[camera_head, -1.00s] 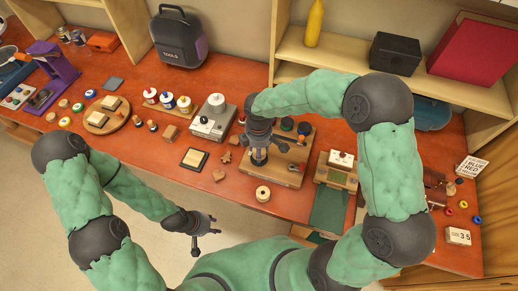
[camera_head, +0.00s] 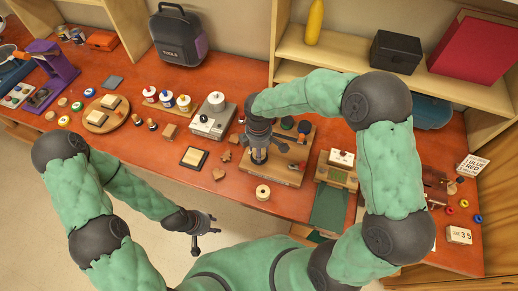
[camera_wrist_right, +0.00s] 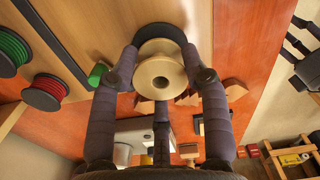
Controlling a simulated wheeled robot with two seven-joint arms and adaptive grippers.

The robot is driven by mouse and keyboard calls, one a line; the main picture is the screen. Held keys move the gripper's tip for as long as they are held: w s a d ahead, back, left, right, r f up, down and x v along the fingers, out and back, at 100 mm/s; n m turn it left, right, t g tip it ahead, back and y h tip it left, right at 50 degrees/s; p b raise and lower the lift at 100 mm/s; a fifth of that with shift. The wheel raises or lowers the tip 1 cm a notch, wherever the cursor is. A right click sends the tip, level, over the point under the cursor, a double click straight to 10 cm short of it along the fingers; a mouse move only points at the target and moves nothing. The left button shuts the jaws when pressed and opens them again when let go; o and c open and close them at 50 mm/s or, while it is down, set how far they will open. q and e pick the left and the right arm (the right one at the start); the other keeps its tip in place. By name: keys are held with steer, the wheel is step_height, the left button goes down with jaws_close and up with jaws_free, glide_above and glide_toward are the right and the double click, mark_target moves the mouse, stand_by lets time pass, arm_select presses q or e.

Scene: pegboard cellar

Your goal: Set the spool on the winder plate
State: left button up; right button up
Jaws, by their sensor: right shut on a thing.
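My right gripper (camera_wrist_right: 160,82) is shut on a pale wooden spool (camera_wrist_right: 160,76). The spool's round end with a centre hole faces the wrist camera. A dark round disc, perhaps the winder plate (camera_wrist_right: 160,29), shows behind the spool; I cannot tell whether they touch. In the head view the right gripper (camera_head: 258,155) is over a wooden board (camera_head: 285,175), and its fingers hide the held spool. A second pale spool (camera_head: 262,193) stands near the table's front edge. My left gripper (camera_head: 206,230) is open and empty in front of the table.
Red (camera_wrist_right: 45,92) and green (camera_wrist_right: 12,50) spools are beside the right gripper in the wrist view. A grey machine (camera_head: 212,120) stands left of the board, with a framed pad (camera_head: 194,158) in front. A green mat (camera_head: 328,209) lies to the right. Shelves rise behind.

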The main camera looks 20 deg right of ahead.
steer(key=shift+f, duration=0.4)
stand_by(0.4)
stand_by(0.6)
steer(key=o, duration=0.9)
steer(key=shift+o, duration=0.3)
steer(key=o, duration=0.3)
steer(key=shift+o, duration=0.2)
steer(key=shift+r, duration=0.1)
